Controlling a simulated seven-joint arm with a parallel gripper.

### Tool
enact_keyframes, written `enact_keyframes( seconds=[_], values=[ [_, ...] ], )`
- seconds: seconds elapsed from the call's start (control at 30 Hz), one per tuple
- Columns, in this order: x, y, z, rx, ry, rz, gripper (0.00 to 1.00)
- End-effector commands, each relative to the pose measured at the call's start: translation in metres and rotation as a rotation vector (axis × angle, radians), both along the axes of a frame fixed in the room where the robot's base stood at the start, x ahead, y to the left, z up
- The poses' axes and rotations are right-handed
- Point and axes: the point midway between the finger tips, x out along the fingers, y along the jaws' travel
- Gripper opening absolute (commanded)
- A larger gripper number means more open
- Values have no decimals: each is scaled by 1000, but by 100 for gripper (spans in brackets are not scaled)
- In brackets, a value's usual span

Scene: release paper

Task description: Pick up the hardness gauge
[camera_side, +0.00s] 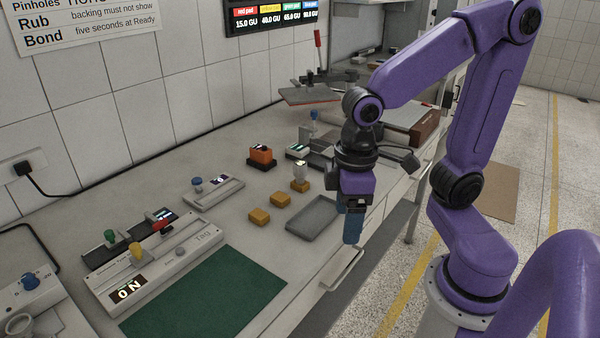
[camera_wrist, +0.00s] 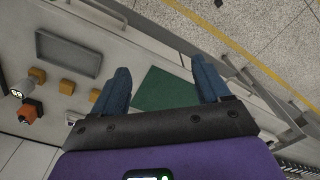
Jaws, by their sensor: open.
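What looks like the hardness gauge (camera_side: 300,169) is a small upright device with a pale round head, standing at a tan block on the bench, behind the grey tray. In the wrist view its round lit dial (camera_wrist: 16,93) shows at the far left edge. My gripper (camera_side: 352,226) points down near the bench's front edge, to the right of the gauge and tray, apart from both. In the wrist view my gripper (camera_wrist: 161,82) has its two blue fingers wide apart with nothing between them. The gauge's lower part is hard to make out.
A shallow grey tray (camera_side: 314,216) and two tan blocks (camera_side: 259,216) (camera_side: 280,200) lie in front of the gauge. An orange device (camera_side: 261,155) on a dark base stands behind it. A green mat (camera_side: 205,297) and a panel with coloured knobs (camera_side: 160,255) lie at left.

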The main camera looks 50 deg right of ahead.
Motion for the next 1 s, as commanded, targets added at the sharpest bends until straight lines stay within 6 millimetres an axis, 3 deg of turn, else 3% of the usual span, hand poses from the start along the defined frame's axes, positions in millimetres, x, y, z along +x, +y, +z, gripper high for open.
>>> enact_keyframes(
  seconds=[0.03,0.23,0.47,0.77,1.0],
  values=[
    [19,2,2,-1,2,-100,76],
    [85,0,11,-1,8,-479,76],
    [161,-26,16,-1,15,-914,76],
    [247,-92,14,1,22,-1480,76],
    [294,-171,7,5,27,-1935,76]
  ],
)
